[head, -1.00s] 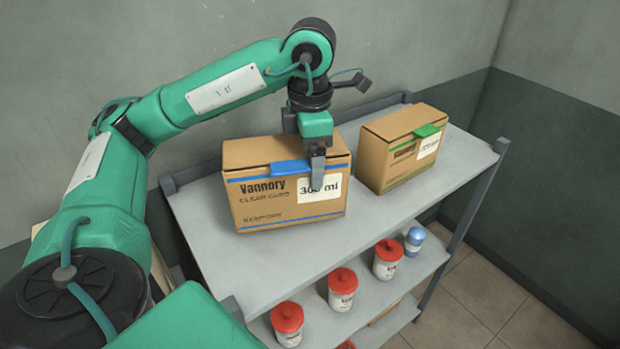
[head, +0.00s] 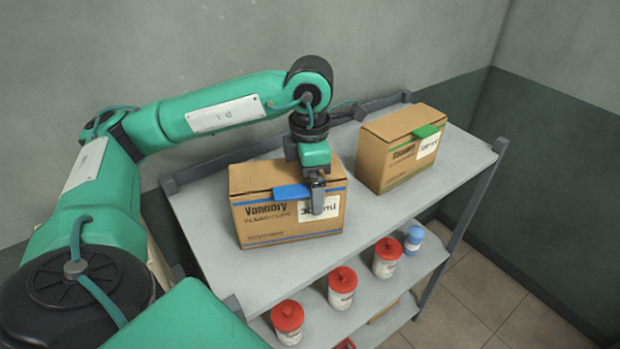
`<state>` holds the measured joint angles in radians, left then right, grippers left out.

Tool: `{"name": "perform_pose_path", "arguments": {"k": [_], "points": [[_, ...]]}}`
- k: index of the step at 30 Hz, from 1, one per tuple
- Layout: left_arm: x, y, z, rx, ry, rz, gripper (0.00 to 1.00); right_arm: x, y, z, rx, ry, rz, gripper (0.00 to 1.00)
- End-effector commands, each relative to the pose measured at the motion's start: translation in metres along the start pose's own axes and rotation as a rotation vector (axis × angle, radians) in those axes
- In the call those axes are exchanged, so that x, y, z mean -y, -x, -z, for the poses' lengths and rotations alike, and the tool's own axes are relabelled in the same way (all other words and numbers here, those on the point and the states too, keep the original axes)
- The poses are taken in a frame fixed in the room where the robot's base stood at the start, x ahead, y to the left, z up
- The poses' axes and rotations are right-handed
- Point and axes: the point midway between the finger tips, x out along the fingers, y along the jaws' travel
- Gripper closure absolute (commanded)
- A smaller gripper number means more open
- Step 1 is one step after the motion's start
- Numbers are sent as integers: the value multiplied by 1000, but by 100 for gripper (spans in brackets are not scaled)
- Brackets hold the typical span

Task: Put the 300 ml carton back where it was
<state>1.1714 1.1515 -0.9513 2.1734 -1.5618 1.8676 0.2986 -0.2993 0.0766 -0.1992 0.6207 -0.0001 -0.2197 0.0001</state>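The 300 ml carton (head: 270,222) is a brown box with blue stripes, a blue tab and a white label. It is upright over the left part of the top shelf (head: 285,280). I cannot tell whether its base touches the shelf. My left gripper (head: 318,197) comes down from above at the carton's front right. One finger lies over the label on the front face, and the other finger is hidden. The gripper looks shut on the carton. My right gripper is not in view.
A similar carton with a green tab (head: 402,150) stands to the right on the top shelf, with a gap between. Red-lidded jars (head: 342,288) and a blue-lidded jar (head: 413,240) stand on the shelf below. A wall is behind.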

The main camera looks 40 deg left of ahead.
Motion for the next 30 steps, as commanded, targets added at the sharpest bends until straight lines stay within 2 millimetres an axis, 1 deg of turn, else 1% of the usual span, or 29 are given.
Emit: {"name": "perform_pose_path", "arguments": {"k": [5, 9, 10, 14, 19, 21, 30], "points": [[0, 1, 0, 0, 0, 0, 0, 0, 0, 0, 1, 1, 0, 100], [0, 6, 0, 0, 0, 0, 0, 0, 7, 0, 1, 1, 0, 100], [0, 7, -1, 2, 0, -1, 0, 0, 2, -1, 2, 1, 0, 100], [0, 30, -1, 6, -1, -3, 0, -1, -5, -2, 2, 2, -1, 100], [0, 66, -1, 6, -1, -3, 0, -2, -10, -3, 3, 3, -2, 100], [-1, 76, 0, 3, 0, -3, 0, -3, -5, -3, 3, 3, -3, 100], [0, 108, -1, 2, 0, -2, 0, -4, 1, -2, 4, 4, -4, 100]]}}
